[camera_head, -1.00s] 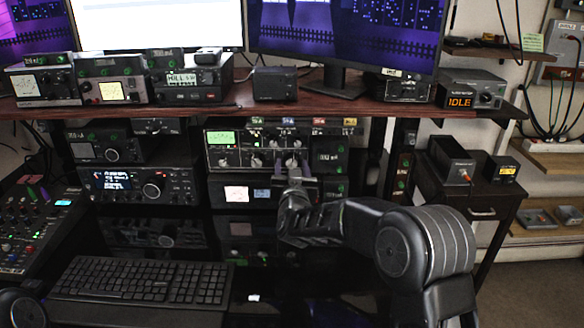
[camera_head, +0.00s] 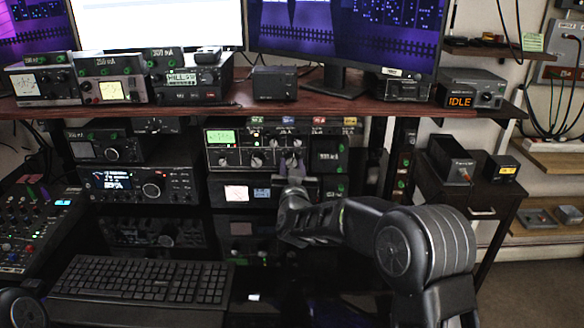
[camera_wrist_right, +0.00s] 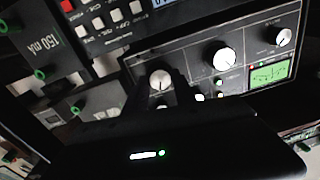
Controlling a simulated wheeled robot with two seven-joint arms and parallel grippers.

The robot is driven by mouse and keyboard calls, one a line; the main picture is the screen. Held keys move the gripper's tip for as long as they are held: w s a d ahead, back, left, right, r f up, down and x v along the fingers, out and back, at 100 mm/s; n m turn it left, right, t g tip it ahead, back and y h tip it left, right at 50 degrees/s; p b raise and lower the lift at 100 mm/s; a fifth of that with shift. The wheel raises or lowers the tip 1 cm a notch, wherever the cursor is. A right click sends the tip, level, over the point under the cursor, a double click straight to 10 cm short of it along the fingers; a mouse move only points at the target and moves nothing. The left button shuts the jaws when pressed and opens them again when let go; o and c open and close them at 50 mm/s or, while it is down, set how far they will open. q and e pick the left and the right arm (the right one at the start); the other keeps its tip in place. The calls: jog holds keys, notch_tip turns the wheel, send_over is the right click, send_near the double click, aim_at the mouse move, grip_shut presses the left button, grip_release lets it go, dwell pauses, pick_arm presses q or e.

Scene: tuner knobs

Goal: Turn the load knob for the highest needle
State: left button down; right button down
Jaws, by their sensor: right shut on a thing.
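The tuner (camera_head: 275,148) is a dark-faced box on the shelf below the monitors, with pale knobs and a small lit green display (camera_head: 221,137) at its left. The display also shows in the wrist view (camera_wrist_right: 270,74), with dark marks too small to read. My right gripper (camera_head: 292,170) is at the tuner's lower right knob (camera_head: 292,161), its fingers shut on it. In the wrist view this pale knob (camera_wrist_right: 160,79) shows between the dark fingers; a larger knob (camera_wrist_right: 225,58) is free beside it. Knob labels are unreadable. My left gripper is not in view.
A unit with a pink display (camera_head: 237,193) sits just below the tuner. A radio (camera_head: 140,185) stands to its left, and a keyboard (camera_head: 140,281) lies in front. The desk's upper shelf edge (camera_head: 200,112) runs above the tuner.

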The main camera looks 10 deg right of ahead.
jog(key=shift+f+m+b, duration=0.15)
jog(key=shift+m+b, duration=0.65)
jog(key=shift+b, duration=0.45)
jog(key=shift+f+m+b, duration=0.15)
jog(key=shift+m+b, duration=0.65)
jog(key=shift+b, duration=0.4)
jog(key=shift+r+m+b, duration=0.1)
jog(key=shift+m+b, duration=0.9)
jog(key=shift+r+m+b, duration=0.15)
jog(key=shift+m+b, duration=0.25)
jog(key=shift+m, duration=0.1)
jog(key=c, duration=1)
grip_release()
jog(key=shift+c, duration=0.2)
jog(key=v, duration=0.8)
